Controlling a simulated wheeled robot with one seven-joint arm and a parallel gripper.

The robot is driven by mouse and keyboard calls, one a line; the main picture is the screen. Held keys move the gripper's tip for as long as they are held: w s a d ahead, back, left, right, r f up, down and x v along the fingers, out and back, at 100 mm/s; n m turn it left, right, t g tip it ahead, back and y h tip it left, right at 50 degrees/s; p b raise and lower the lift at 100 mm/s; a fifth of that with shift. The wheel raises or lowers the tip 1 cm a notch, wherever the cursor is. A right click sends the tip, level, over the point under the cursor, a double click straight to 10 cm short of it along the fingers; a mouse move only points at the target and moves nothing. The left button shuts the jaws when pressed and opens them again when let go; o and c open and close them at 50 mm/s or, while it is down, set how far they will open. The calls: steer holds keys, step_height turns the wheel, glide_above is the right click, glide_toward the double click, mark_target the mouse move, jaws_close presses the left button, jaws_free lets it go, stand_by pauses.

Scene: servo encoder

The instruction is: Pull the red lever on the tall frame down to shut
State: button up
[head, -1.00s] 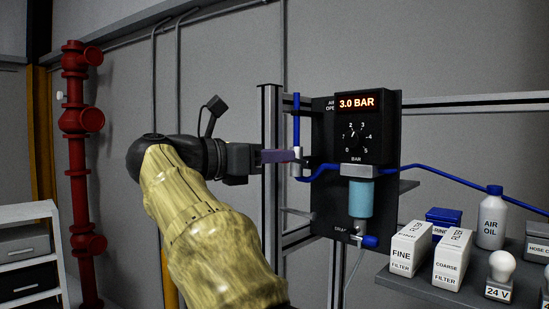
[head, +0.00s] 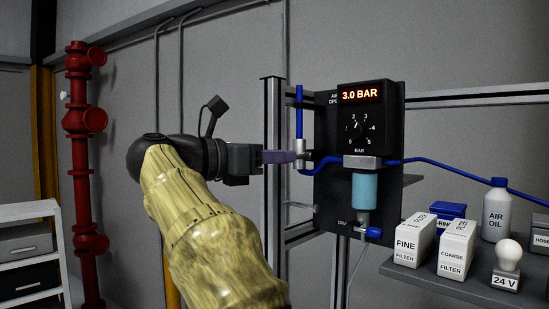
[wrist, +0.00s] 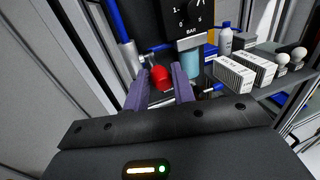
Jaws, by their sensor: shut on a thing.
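The red lever (wrist: 160,77) shows in the wrist view as a rounded red end between my two purple fingers. My gripper (wrist: 160,73) is shut on it. In the head view my gripper (head: 290,156) reaches in from the left, level with the valve by the blue pipe, and its fingers hide the lever. The tall metal frame (head: 274,110) stands just behind the fingers. The dark panel (head: 327,190) on it carries a gauge box (head: 381,125) reading 3.0 BAR.
A grey shelf (head: 420,272) at the right holds filter boxes (head: 413,238), an air oil bottle (head: 496,212) and a 24 V lamp (head: 507,265). A light-blue bowl (head: 364,187) hangs under the gauge. A red pipe (head: 82,175) and drawers (head: 28,245) stand at the left.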

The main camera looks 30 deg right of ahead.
steer(key=o, duration=0.8)
steer(key=shift+s+r, duration=0.15)
steer(key=shift+s, duration=0.2)
steer(key=shift+w, duration=0.1)
steer(key=shift+w, duration=0.1)
steer(key=s+a+b, duration=0.1)
steer(key=s+a, duration=0.2)
steer(key=a, duration=0.5)
steer(key=shift+a+b, duration=0.3)
steer(key=shift+b, duration=0.05)
